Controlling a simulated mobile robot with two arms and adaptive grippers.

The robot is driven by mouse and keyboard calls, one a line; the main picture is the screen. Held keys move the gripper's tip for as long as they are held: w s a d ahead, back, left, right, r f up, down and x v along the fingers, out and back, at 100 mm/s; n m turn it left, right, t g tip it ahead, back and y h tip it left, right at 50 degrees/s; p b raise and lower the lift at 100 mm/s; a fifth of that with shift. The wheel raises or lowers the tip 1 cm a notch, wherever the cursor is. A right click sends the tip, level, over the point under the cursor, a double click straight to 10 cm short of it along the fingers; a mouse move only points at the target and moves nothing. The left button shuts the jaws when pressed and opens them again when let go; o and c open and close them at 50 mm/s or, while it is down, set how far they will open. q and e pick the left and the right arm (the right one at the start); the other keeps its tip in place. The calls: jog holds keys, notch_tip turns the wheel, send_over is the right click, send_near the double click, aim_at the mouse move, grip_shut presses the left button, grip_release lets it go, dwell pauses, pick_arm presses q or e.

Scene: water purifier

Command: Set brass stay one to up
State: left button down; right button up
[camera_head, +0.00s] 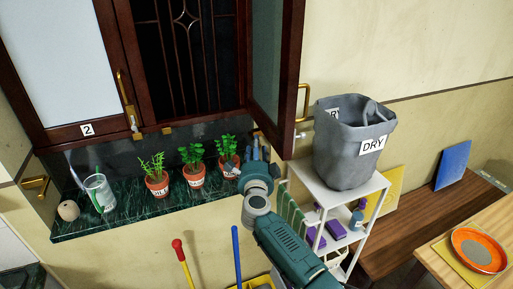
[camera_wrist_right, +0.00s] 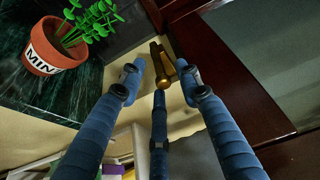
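My right gripper (camera_wrist_right: 160,82) is open in the right wrist view, with its blue fingers spread. A brass stay (camera_wrist_right: 161,64) shows just beyond and between the fingertips, beside the dark wooden window frame. I cannot tell whether any finger touches it, and no number label for it is visible. In the head view my right gripper (camera_head: 256,152) reaches up to the right end of the sill, below the open right shutter (camera_head: 284,75), and the arm hides this stay. Another brass stay (camera_head: 35,184) is at the left wall. My left gripper is not in view.
Three potted plants stand on the green marble sill (camera_head: 120,220); the nearest pot (camera_wrist_right: 53,48) is left of my right gripper. A grey bin (camera_head: 348,155) marked DRY stands on a white shelf (camera_head: 310,180) to the right. A glass (camera_head: 99,192) stands at the sill's left.

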jog(key=shift+w+d, duration=0.1)
jog(key=shift+w, duration=0.45)
